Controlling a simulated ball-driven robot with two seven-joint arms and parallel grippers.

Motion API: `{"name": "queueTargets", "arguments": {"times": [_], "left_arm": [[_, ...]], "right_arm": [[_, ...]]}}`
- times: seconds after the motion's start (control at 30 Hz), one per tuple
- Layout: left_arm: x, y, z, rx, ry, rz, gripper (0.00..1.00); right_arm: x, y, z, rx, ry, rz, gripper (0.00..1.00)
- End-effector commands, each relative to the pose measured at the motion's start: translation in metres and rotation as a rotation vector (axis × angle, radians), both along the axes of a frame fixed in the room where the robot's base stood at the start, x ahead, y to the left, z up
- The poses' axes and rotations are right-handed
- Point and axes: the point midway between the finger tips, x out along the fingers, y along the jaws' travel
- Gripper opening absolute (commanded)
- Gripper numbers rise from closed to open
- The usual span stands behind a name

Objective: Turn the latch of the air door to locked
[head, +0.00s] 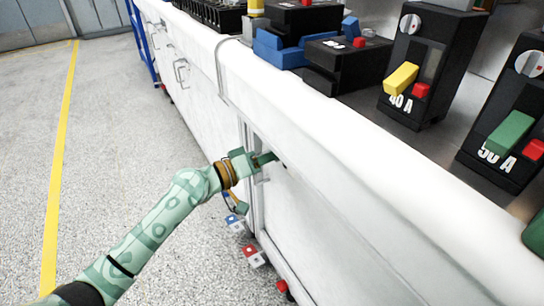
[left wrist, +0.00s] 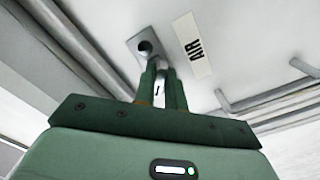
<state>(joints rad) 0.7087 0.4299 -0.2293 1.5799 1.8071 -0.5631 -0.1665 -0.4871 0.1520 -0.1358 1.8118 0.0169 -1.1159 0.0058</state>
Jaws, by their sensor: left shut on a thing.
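The air door (left wrist: 230,70) is a pale panel with a white label reading AIR (left wrist: 193,45) in the left wrist view. Its latch (left wrist: 145,46) is a grey metal plate with a dark round knob and a small lever, partly hidden by my fingers. My left gripper (left wrist: 161,72) is shut on the latch lever, with its two green fingers on either side of it. In the head view my left gripper (head: 262,160) reaches the front of the white bench, and the latch is hidden behind it.
Black breakers marked 40 A (head: 402,102) and 50 A (head: 494,155) stand on the bench top. Blue and black blocks (head: 283,48) sit further back. A metal handle (head: 181,73) sticks out from the bench front.

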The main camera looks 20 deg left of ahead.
Motion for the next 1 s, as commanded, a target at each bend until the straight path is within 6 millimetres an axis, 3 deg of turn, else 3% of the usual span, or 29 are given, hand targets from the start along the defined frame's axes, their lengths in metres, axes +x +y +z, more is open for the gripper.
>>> {"name": "queueTargets", "arguments": {"times": [0.6, 1.0], "left_arm": [[0.0, 0.001, 0.002, -0.431, 0.336, 0.004, 0.0], [0.0, 0.001, 0.001, -0.576, 0.45, 0.004, 0.0]], "right_arm": [[-0.016, 0.002, -0.011, 0.018, 0.016, -0.015, 0.36], [-0.02, 0.003, -0.02, 0.03, 0.017, -0.024, 0.36]]}}
